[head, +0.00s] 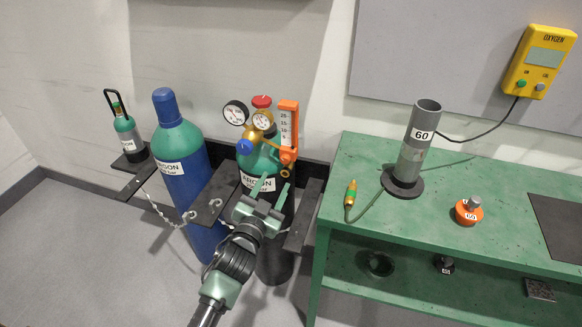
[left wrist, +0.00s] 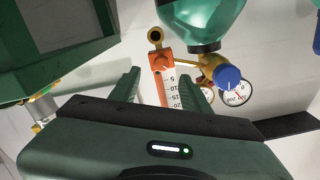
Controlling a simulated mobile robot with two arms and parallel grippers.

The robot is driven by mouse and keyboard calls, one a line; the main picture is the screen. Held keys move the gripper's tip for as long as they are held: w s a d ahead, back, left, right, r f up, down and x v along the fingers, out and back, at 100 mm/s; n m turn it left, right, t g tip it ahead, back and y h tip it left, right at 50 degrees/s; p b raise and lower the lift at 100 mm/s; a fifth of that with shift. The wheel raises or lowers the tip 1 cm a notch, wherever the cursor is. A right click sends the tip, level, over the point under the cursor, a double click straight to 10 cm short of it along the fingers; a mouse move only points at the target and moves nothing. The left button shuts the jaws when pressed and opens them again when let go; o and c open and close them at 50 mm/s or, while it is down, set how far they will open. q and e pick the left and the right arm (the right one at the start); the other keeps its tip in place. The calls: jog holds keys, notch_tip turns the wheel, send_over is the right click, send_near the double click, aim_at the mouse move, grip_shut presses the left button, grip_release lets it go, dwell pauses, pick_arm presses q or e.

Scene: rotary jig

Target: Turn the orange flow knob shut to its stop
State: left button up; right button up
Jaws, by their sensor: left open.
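The orange flow knob (head: 287,156) is at the lower end of the flowmeter (head: 287,125), a clear scale tube with an orange top, on the regulator of the green-topped argon cylinder (head: 258,165). In the left wrist view the picture is turned over, and the orange knob area (left wrist: 162,61) shows beyond the fingers with the scale (left wrist: 171,90) below it. My left gripper (head: 273,181) is open and empty, in front of the cylinder and just below the knob, apart from it. In the left wrist view its fingers (left wrist: 160,84) stand either side of the scale. My right gripper is not in view.
Two gauges, a blue knob (head: 245,147) and a red valve wheel (head: 262,101) crowd the regulator. A blue cylinder (head: 183,175) stands left with a rack plate and chain. A green bench (head: 345,190) is right, bearing a grey tube (head: 414,150) and an orange-based item (head: 468,212).

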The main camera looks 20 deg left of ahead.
aim_at(284, 162)
pick_arm(q)
jog(key=w, duration=0.7)
jog(key=shift+r+p, duration=0.1)
jog(key=shift+p, duration=0.2)
jog(key=shift+w, duration=0.25)
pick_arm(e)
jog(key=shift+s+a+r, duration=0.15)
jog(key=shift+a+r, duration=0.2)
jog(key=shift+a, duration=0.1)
pick_arm(q)
grip_shut()
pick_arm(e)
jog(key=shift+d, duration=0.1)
